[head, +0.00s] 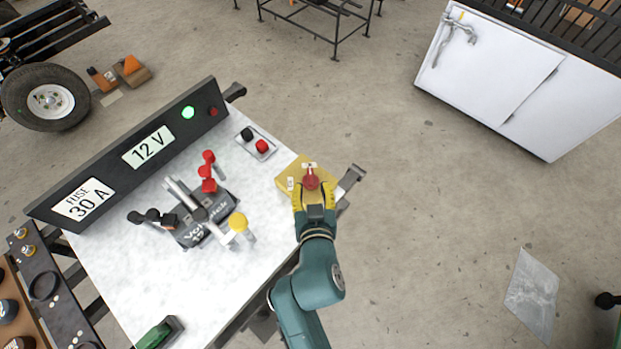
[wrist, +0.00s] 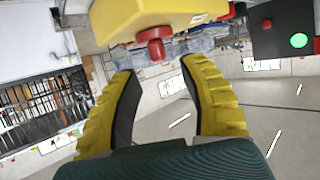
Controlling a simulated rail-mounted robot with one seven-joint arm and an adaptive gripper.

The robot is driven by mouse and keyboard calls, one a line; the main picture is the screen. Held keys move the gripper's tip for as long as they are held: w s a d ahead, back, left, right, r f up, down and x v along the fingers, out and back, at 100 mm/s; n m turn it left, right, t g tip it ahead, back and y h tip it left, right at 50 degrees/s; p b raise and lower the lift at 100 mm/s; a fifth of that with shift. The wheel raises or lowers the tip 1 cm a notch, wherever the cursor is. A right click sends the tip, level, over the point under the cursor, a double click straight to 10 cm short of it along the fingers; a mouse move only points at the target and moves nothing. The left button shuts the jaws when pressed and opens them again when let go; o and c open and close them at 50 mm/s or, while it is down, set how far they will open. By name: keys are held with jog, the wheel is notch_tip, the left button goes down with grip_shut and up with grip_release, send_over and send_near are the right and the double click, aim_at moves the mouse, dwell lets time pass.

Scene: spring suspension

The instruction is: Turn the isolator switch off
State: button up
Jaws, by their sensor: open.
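The isolator switch is a yellow box (head: 290,178) with a red knob (head: 311,180), at the right corner of the white bench top. In the wrist view the yellow box (wrist: 160,15) is at the top, and the red knob (wrist: 154,46) sticks out from it. My gripper (head: 312,190) is at the box, with its yellow fingers spread on both sides of the knob. In the wrist view my gripper (wrist: 155,75) is open, the knob lying ahead between the fingertips, with gaps showing. Whether any finger touches the knob I cannot tell.
A black panel (head: 135,150) with a lit green lamp (head: 188,112) stands along the bench's back edge. A small plate with black and red terminals (head: 262,147) is left of the switch. A device with levers (head: 205,220) stands mid-bench. Floor to the right is mostly clear.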

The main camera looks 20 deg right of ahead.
aim_at(311, 179)
jog(key=b+x, duration=0.1)
jog(key=x, duration=0.4)
jog(key=shift+w, duration=0.15)
grip_shut()
jog(key=shift+f, duration=0.1)
